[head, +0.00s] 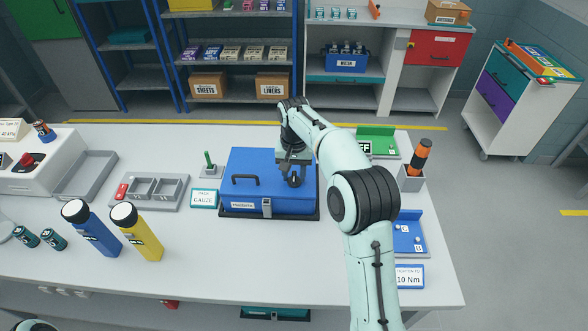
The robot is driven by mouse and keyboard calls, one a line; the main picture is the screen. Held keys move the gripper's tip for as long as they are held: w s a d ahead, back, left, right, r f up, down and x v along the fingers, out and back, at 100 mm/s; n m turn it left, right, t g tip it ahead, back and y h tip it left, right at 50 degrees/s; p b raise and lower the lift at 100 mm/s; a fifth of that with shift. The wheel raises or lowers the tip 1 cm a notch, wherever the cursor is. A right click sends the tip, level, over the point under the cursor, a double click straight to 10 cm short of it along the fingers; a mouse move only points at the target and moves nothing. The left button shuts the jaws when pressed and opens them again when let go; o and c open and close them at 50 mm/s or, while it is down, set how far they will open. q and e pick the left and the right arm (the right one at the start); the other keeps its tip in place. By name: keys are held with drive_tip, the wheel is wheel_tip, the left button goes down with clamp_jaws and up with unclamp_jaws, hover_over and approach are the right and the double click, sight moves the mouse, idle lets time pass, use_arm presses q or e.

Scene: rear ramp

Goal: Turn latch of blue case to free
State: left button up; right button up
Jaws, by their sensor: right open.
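The blue case (263,164) sits shut on a dark tray on the white table, with a dark handle (245,180) on its lid. Its grey latch (267,207) is on the front face, right of a white label; whether it is locked or free is too small to tell. My right gripper (295,182) is open and points down over the right part of the case's lid, behind and right of the latch. I cannot tell whether it touches the lid. My left gripper is out of view.
Left of the case are a gauze sign (203,198), a green peg on a base (209,165) and a grey divided tray (158,189). Right are an orange-black tool (418,159) and a blue fixture (408,235).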

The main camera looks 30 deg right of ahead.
sight(294, 175)
wheel_tip(294, 175, up, 13)
drive_tip(key=shift+r, duration=0.2)
idle(0.3)
idle(0.5)
